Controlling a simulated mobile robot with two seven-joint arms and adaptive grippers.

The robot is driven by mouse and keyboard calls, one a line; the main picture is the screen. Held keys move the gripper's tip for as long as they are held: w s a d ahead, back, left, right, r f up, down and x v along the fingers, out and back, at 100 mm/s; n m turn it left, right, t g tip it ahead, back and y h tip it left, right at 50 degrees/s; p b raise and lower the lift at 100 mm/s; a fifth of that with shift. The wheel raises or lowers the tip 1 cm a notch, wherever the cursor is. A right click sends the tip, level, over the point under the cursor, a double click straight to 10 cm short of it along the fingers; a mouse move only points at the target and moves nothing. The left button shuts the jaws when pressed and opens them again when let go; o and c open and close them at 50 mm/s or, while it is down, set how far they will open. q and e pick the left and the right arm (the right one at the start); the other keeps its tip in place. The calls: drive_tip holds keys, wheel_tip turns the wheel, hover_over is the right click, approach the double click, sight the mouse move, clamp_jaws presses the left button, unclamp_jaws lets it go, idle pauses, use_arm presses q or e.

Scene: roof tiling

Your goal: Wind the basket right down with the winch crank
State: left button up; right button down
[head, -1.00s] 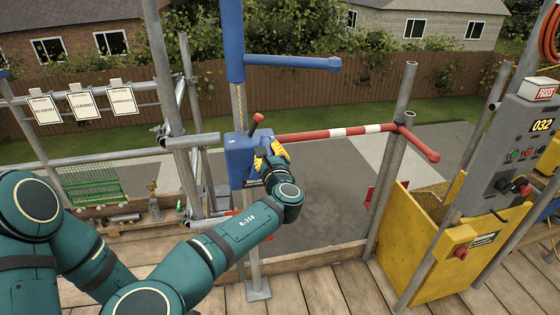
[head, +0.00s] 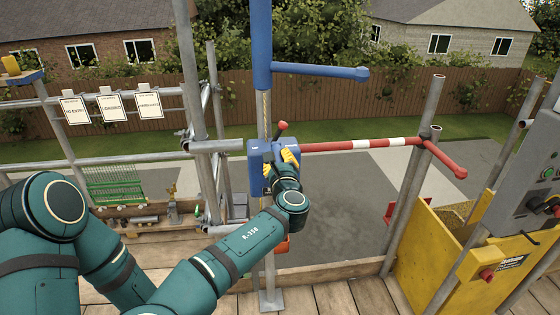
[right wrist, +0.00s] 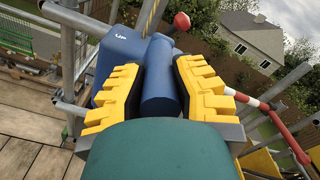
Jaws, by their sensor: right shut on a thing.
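The blue winch (head: 256,172) is fixed to an upright post at the platform's open edge. A short lever with a red knob (head: 282,126) stands at its top. In the right wrist view the winch body (right wrist: 119,62) is marked "UP". My right gripper (head: 288,157), with yellow fingers, is in front of the winch. It is shut on a blue cylindrical grip (right wrist: 160,88), apparently the winch crank's handle, with one finger on each side. A rope (head: 264,105) runs up the post into the blue mast. I cannot make out the basket. My left gripper is not in view.
A red-and-white barrier bar (head: 365,143) extends right of the winch. A yellow bin (head: 432,262) and a grey control panel (head: 530,170) stand at the right. A green wire rack (head: 115,185) is at the left. Grey ground lies below the opening.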

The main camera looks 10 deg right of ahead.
drive_tip(key=c, duration=0.7)
unclamp_jaws()
drive_tip(key=shift+a+r, duration=0.1)
drive_tip(key=shift+a, duration=0.2)
drive_tip(key=shift+d, duration=0.15)
wheel_tip(320, 180, up, 10)
